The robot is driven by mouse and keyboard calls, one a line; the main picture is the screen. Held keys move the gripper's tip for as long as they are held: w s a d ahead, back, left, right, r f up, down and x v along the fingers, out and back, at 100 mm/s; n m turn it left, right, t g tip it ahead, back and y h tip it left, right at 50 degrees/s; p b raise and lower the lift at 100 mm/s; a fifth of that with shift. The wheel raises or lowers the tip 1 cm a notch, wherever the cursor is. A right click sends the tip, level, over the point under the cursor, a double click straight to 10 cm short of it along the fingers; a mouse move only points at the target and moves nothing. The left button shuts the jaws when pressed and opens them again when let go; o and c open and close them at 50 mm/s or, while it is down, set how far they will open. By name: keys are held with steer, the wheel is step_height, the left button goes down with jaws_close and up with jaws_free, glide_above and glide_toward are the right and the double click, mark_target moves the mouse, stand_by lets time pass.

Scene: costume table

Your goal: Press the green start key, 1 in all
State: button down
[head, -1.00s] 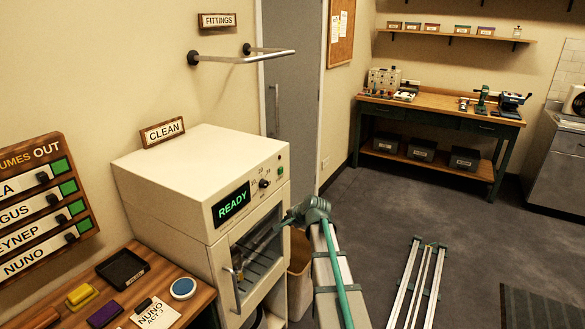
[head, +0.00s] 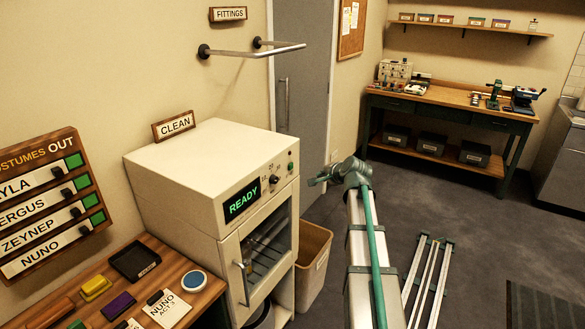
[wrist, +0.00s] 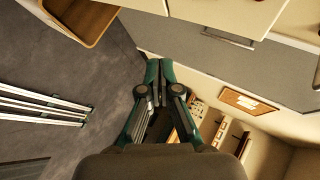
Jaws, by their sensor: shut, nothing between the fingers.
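The cream cabinet machine (head: 185,170) stands on the left with its display (head: 237,202) lit "READY". Its front panel has a dark dial (head: 274,180) and a small green key (head: 291,167) near the right edge. My gripper (head: 313,182) is just right of the panel in the head view, seemingly in front of it and pointing left; the exact gap cannot be told. In the wrist view my gripper (wrist: 160,78) has its fingers together and empty. A cream surface, likely the machine's (wrist: 225,14), shows at the top there; the key is not clear in that view.
A tan bin (head: 314,258) stands on the floor right of the machine. A rail (head: 255,52) juts from the wall above. A wooden table (head: 205,300) with pads and cards is at the lower left. The floor on the right is mostly open around metal rails (head: 427,280).

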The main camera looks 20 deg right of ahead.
steer(key=shift+w, duration=0.1)
steer(key=w+a, duration=0.5)
steer(key=w, duration=0.2)
steer(key=shift+p, duration=0.45)
steer(key=shift+w+a, duration=0.1)
steer(key=shift+a, duration=0.15)
stand_by(1.1)
steer(key=shift+w+a, duration=0.15)
steer(key=shift+w, duration=0.05)
steer(key=shift+w+a, duration=0.25)
steer(key=shift+w, duration=0.1)
stand_by(0.9)
stand_by(0.4)
steer(key=shift+s+d, duration=0.5)
steer(key=shift+s, duration=0.25)
steer(key=shift+s+d, duration=0.1)
steer(key=shift+s+d+b, duration=0.15)
steer(key=shift+s+d, duration=0.55)
steer(key=shift+s, duration=0.25)
steer(key=shift+s+d+b, duration=0.15)
steer(key=shift+s+d, duration=0.55)
steer(key=shift+s, duration=0.25)
